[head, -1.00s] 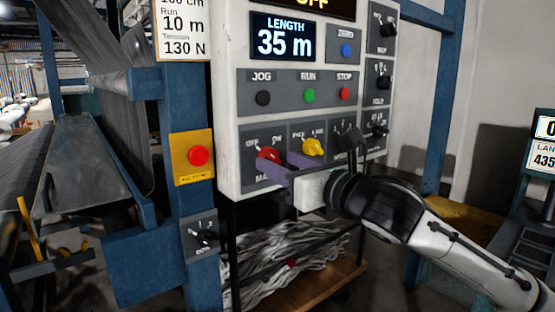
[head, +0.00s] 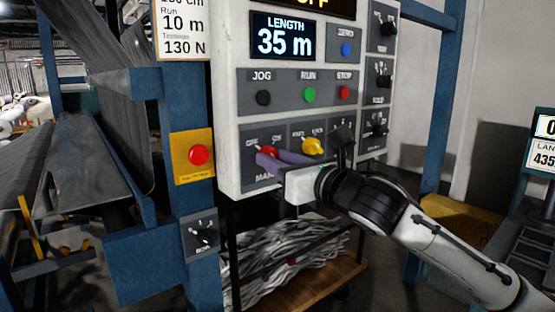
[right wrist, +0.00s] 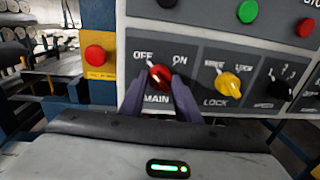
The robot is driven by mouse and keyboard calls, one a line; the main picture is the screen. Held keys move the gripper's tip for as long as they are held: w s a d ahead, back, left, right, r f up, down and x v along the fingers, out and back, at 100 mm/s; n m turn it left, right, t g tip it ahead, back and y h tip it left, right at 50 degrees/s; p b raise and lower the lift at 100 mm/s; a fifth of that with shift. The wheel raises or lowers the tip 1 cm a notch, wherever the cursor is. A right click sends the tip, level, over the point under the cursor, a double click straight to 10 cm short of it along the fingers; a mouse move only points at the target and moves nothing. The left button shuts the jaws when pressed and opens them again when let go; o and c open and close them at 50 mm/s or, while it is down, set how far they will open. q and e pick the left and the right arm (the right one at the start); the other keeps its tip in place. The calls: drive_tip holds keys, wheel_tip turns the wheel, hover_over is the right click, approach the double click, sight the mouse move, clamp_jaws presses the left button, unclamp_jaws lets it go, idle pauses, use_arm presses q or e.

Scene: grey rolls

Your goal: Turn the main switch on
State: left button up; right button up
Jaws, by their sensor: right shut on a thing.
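The main switch is a red rotary knob (head: 268,151) on the lower left of the white control panel, with OFF at its upper left and ON at its upper right. In the right wrist view the red knob (right wrist: 160,76) sits above the word MAIN. My right gripper (head: 270,161) has its purple fingers shut on the knob. In the right wrist view its fingertips (right wrist: 158,86) lie on both sides of the knob, hiding its lower sides. The knob looks tilted toward OFF. My left gripper is not in view.
A yellow LOCK knob (head: 312,146) is close to the right of the main switch. JOG, green RUN (head: 309,95) and STOP buttons are above. A red button on a yellow plate (head: 193,157) is on the blue post at left. A wooden shelf of grey strands is below.

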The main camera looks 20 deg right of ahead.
drive_tip(key=shift+r+m+p, duration=0.25)
drive_tip(key=shift+m+p, duration=0.45)
drive_tip(key=shift+p, duration=0.35)
drive_tip(key=shift+m+p, duration=0.7)
drive_tip(key=shift+p, duration=0.3)
drive_tip(key=m+p, duration=0.3)
drive_tip(key=m, duration=0.1)
drive_tip(key=shift+g+p, duration=0.3)
drive_tip(key=shift+p, duration=0.1)
drive_tip(key=shift+d+f+m+g+y, duration=0.1)
drive_tip(key=shift+m+g+y, duration=0.15)
drive_tip(key=shift+m, duration=2.2)
drive_tip(key=shift+d+m+g+y, duration=0.15)
drive_tip(key=shift+m+y, duration=0.2)
drive_tip(key=shift+m, duration=2.1)
drive_tip(key=shift+a, duration=0.1)
drive_tip(key=o, duration=1)
drive_tip(key=shift+o, duration=0.2)
